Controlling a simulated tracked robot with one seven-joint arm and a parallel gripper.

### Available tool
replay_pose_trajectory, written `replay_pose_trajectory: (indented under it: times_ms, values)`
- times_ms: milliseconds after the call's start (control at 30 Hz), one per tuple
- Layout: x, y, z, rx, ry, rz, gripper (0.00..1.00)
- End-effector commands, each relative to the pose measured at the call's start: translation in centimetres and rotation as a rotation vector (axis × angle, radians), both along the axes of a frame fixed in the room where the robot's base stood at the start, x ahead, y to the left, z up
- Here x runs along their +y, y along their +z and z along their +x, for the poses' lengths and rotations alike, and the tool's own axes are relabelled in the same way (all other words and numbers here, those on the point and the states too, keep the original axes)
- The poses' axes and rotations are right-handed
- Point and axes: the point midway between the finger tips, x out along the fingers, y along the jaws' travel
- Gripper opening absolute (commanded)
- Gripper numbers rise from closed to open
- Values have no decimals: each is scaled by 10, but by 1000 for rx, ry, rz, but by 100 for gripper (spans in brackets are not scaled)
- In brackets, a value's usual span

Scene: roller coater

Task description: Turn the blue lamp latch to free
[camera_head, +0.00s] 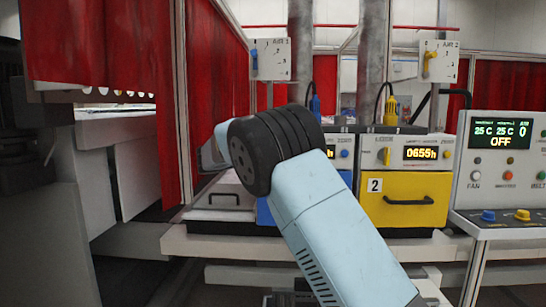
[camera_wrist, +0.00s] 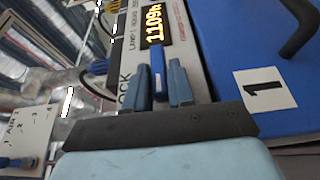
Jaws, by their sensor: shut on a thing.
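The blue lamp latch (camera_wrist: 157,62) shows in the wrist view as a small blue bar on the grey lamp panel, beside the letters "OCK". My gripper (camera_wrist: 161,82) has its two blue-grey fingers on either side of this bar and is shut on it. The bar lies roughly in line with the fingers. The blue lamp drawer (camera_wrist: 225,55), with a white "1" plate, is to the right. In the head view my arm hides the latch and the gripper; only an edge of the blue drawer (camera_head: 265,212) shows.
The yellow lamp unit (camera_head: 405,215), plate "2", stands right of my arm. A control console (camera_head: 500,150) reading OFF is farther right. Air valve plates (camera_head: 270,59) and (camera_head: 439,61) are above. Red curtains (camera_head: 90,45) hang at left.

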Motion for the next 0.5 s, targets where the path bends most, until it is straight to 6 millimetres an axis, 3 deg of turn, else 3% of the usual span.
replay_pose_trajectory:
  times_ms: [400, 433, 500]
  values:
    - [3, 0, 1, 0, 10, -5, 0]
    - [3, -1, 1, 0, 10, -5, 26]
    - [3, -1, 1, 0, 9, -5, 33]
